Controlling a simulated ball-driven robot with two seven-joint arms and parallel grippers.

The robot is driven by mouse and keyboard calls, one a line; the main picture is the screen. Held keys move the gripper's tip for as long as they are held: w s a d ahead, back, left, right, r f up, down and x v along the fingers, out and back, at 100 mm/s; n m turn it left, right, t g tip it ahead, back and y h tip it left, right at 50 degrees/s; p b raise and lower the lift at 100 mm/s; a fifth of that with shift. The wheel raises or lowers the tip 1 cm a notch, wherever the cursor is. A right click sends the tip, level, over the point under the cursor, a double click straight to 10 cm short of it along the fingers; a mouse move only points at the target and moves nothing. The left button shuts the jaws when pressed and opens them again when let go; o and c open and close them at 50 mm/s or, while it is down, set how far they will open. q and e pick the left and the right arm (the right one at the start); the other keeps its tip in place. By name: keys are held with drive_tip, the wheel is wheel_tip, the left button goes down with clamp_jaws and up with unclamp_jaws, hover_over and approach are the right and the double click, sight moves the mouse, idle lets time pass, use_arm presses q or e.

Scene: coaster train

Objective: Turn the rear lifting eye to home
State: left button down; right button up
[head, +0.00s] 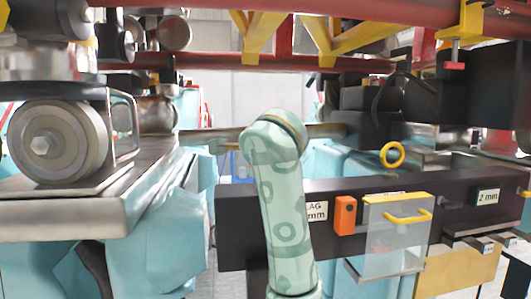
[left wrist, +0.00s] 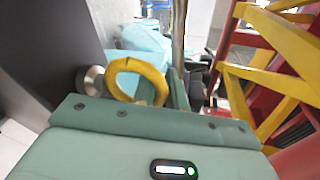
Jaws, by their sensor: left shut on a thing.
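A yellow ring, the lifting eye (left wrist: 139,78), stands close in front of my left gripper (left wrist: 176,92) in the left wrist view. A round metal collar (left wrist: 92,80) sits at its left side. The gripper's green body fills the bottom of that view, and its jaws are shut on the eye; the fingertips are largely hidden. In the head view a yellow ring (head: 392,155) shows above the dark beam (head: 335,250); I cannot tell whether it is the same eye. My right gripper is not in view.
A red frame (head: 240,60) with yellow braces (head: 375,36) crosses overhead. A clear box with a yellow handle (head: 395,235) and an orange block (head: 345,215) are on the beam's front. A metal ledge with a wheel (head: 55,142) stands at left.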

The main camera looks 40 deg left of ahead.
use_arm(q)
drive_tip(key=c, duration=1.4)
unclamp_jaws()
drive_tip(key=shift+c, duration=0.2)
drive_tip(key=v, duration=1.6)
drive_tip(key=shift+s+p, duration=0.2)
drive_tip(key=shift+p, duration=0.2)
